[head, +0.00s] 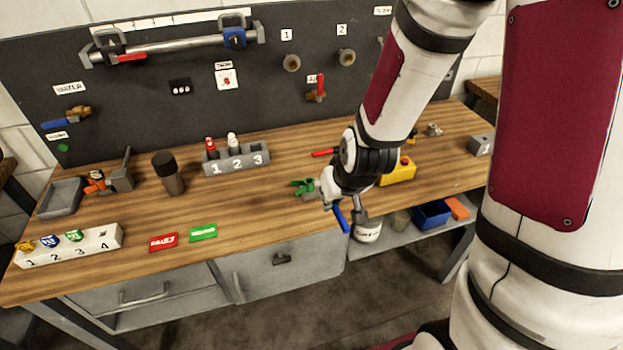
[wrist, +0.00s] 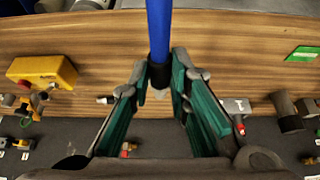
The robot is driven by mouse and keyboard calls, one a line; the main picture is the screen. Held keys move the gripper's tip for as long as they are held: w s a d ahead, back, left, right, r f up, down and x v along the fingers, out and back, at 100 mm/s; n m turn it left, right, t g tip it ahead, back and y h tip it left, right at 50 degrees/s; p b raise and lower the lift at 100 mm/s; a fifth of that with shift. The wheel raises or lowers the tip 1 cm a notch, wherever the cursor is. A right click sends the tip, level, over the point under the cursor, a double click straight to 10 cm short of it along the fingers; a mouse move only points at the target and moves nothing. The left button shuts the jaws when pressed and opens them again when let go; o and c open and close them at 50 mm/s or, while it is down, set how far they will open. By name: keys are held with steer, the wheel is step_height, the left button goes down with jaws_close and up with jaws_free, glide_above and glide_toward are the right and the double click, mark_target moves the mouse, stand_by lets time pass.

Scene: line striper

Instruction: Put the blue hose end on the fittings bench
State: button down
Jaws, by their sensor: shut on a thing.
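My gripper (head: 338,203) is shut on the blue hose end (head: 342,219) near the front edge of the wooden bench (head: 270,205). In the wrist view the blue hose (wrist: 159,30) runs from the top edge down between the green-padded fingers (wrist: 164,82). Its dark collar and pale tip sit at the fingertips. In the wrist view the bench top (wrist: 100,45) lies behind the hose. I cannot tell how high the hose end is above it. My arm hides part of the bench top in the head view.
A green clamp-like piece (head: 305,187) is left of my gripper. A yellow box (head: 398,172) with a red button is to the right. A numbered grey rack (head: 236,160) stands further back. Red (head: 163,242) and green (head: 203,232) cards lie at the front; bare wood surrounds them.

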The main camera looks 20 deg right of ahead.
steer(key=shift+w+a+f, duration=0.15)
steer(key=shift+w+f, duration=0.65)
steer(key=shift+w, duration=1.45)
steer(key=shift+w+a+f, duration=0.15)
steer(key=shift+w+f, duration=0.6)
steer(key=shift+w, duration=1.45)
steer(key=shift+w+a+f, duration=0.15)
steer(key=shift+w+f, duration=0.65)
steer(key=shift+w, duration=1.45)
steer(key=shift+f, duration=0.35)
steer(key=c, duration=1.5)
jaws_free()
steer(key=shift+r, duration=0.1)
